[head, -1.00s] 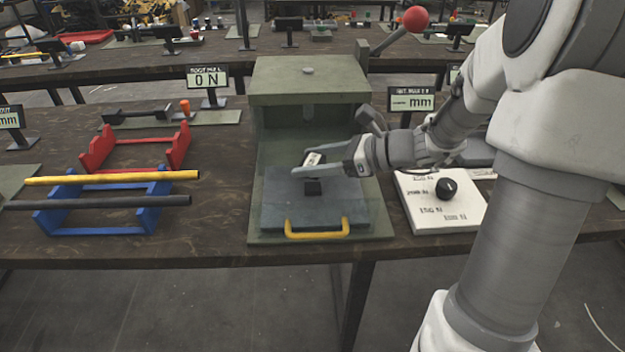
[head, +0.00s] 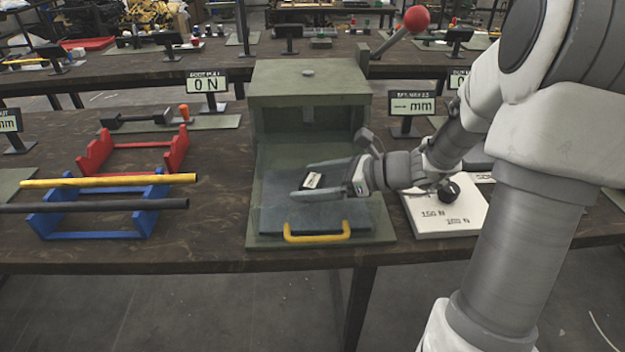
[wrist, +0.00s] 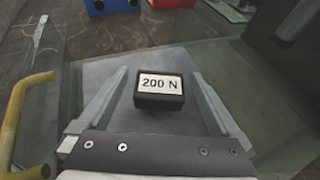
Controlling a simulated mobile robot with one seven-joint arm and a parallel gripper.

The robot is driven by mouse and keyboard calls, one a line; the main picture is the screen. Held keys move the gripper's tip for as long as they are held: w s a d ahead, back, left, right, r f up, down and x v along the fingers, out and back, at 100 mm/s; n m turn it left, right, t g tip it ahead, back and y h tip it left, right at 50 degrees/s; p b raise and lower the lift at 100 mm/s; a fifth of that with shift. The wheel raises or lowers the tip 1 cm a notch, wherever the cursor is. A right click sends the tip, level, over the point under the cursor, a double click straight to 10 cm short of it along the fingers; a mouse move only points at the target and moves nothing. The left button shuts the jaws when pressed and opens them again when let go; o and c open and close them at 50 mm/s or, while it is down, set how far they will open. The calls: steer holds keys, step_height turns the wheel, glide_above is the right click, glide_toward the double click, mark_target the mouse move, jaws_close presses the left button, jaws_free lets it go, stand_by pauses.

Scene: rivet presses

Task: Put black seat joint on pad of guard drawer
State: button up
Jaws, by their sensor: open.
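The black seat joint (wrist: 158,98) is a small dark block whose light label reads 200 N. In the head view (head: 313,181) it sits over the middle of the grey guard drawer plate (head: 345,212), which has a yellow handle (head: 317,236) in front. The drawer is out of the green press. My gripper (head: 301,180) is open, low over the plate, with one finger on each side of the joint. The wrist view shows gaps between the joint and both fingers. The dark pad under the joint is hidden, so I cannot tell exactly how the joint rests on it.
The green press housing (head: 308,85) stands behind the drawer, with a red-ball lever (head: 415,19) at its upper right. A white plate (head: 428,222) with a black knob lies to the right. Blue (head: 95,232) and red (head: 88,152) racks stand to the left.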

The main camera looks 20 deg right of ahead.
steer(key=shift+d+r, duration=0.1)
steer(key=shift+r, duration=0.2)
steer(key=p+v, duration=0.3)
steer(key=v, duration=0.8)
steer(key=shift+s+d, duration=0.25)
steer(key=shift+d, duration=0.05)
steer(key=shift+r, duration=0.1)
